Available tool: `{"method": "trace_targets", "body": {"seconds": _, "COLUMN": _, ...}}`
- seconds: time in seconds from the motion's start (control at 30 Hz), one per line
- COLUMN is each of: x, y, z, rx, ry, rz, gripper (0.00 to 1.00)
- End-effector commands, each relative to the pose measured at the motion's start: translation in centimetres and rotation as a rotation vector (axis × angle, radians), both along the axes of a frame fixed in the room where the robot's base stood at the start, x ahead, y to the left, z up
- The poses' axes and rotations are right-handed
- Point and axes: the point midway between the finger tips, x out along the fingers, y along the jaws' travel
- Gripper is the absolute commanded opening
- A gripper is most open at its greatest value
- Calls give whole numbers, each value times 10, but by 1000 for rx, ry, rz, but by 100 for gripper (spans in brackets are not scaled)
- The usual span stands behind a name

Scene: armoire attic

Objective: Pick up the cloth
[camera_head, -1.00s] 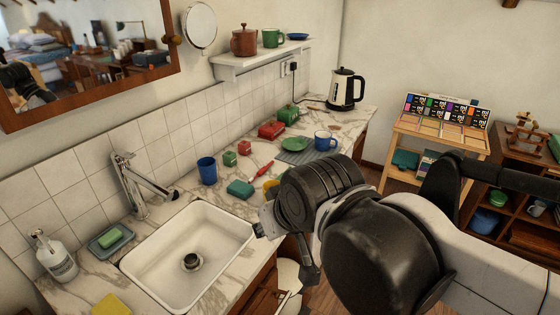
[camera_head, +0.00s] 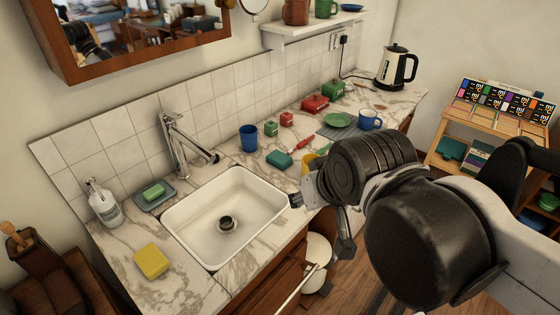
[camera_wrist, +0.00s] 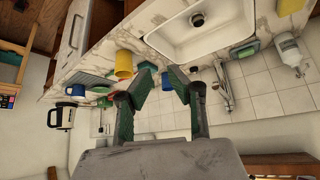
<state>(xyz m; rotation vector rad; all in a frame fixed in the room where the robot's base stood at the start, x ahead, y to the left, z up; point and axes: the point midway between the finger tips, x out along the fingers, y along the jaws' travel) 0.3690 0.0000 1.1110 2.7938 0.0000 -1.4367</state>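No item is plainly a cloth. A flat yellow pad (camera_head: 151,261), perhaps a folded cloth or a sponge, lies on the marble counter at the sink's near left corner. Its yellow also shows at the top right of the wrist view (camera_wrist: 291,7). A grey striped mat (camera_head: 338,132) lies farther back, partly under a green plate. My gripper (camera_head: 322,217) is to the right of the sink, apart from the yellow pad. In the wrist view my gripper (camera_wrist: 161,76) has its two green fingers spread, with nothing between them.
The white sink (camera_head: 190,236) and faucet (camera_head: 178,146) lie between my gripper and the counter's left end. A soap dispenser (camera_head: 104,204) and soap dish (camera_head: 166,200) stand behind the pad. A blue cup (camera_head: 248,138) and several small items crowd the back counter.

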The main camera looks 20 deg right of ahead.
Motion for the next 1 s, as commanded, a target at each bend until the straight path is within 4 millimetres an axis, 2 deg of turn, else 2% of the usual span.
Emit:
{"method": "trace_targets", "body": {"seconds": 0.07, "x": 0, "y": 0, "z": 0, "rx": 0, "ry": 0, "rz": 0, "gripper": 29}}
{"method": "trace_targets", "body": {"seconds": 0.5, "x": 0, "y": 0, "z": 0, "rx": 0, "ry": 0, "rz": 0, "gripper": 88}}
{"method": "trace_targets", "body": {"seconds": 0.83, "x": 3, "y": 0, "z": 2, "rx": 3, "ry": 4, "rz": -5, "gripper": 90}}
{"method": "trace_targets", "body": {"seconds": 1.0, "x": 24, "y": 0, "z": 18, "rx": 29, "ry": 36, "rz": -42, "gripper": 90}}
